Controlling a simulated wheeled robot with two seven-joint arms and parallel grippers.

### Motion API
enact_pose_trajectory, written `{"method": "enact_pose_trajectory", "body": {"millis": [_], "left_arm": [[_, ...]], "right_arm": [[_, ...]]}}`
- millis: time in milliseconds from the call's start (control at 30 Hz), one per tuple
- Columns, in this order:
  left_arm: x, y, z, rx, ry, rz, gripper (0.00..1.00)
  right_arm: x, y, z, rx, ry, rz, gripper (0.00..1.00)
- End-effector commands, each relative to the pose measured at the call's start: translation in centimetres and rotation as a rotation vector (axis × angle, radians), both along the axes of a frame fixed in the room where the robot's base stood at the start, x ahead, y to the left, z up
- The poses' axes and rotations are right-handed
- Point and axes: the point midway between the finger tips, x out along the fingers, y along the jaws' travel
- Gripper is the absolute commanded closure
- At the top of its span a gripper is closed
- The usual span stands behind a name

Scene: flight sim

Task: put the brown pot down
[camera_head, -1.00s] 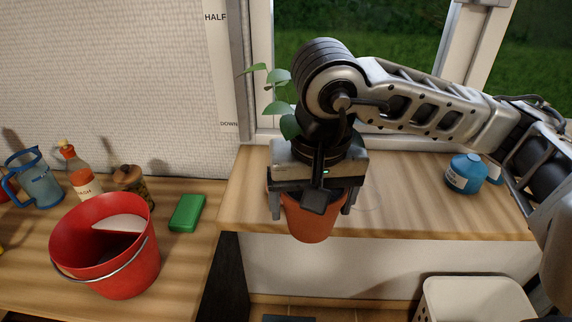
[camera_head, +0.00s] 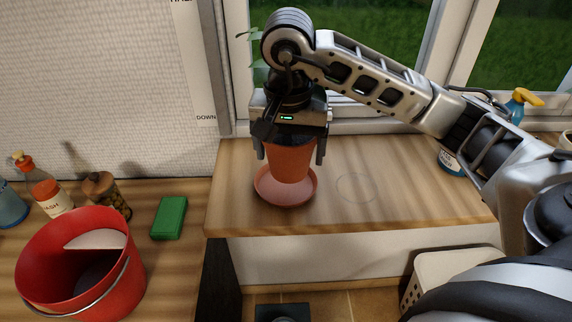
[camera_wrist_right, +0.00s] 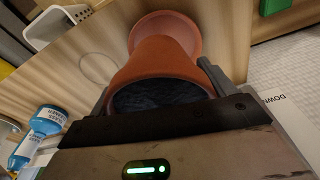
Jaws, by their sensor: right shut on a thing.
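The brown pot (camera_head: 290,160) is a terracotta pot, upright, with a green plant (camera_head: 258,68) showing behind my wrist. My right gripper (camera_head: 291,150) is shut on the pot near its rim, one finger on each side. The pot's base is over a round terracotta saucer (camera_head: 301,198) on the wooden sill; I cannot tell whether it touches. In the right wrist view the pot (camera_wrist_right: 160,63) shows dark soil inside, with the saucer (camera_wrist_right: 181,25) beyond its base. My left gripper is not in view.
A faint ring mark (camera_head: 356,187) lies on the bare sill (camera_head: 400,190) right of the saucer. A blue bottle (camera_head: 452,160) stands further right.

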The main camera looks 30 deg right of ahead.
Motion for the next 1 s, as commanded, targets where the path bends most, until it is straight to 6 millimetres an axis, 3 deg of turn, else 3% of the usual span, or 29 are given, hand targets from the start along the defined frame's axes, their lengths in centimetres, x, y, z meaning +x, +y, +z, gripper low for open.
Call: {"method": "enact_pose_trajectory", "body": {"millis": [267,500,900,933,1000], "left_arm": [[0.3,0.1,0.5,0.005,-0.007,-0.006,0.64],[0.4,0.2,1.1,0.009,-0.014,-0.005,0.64],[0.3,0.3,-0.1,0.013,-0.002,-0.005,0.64],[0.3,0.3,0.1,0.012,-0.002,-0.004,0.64],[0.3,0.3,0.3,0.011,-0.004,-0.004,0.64]], "right_arm": [[1.6,-0.4,-1.9,0.001,-0.001,-0.001,0.59],[1.6,-0.4,-4.7,0.001,-0.001,0.0,0.59],[1.6,-0.4,-5.4,0.001,-0.005,0.001,0.59],[1.6,-0.4,-5.3,0.001,-0.002,0.001,0.12],[1.6,-0.4,-5.3,0.0,-0.001,0.001,0.0]]}}
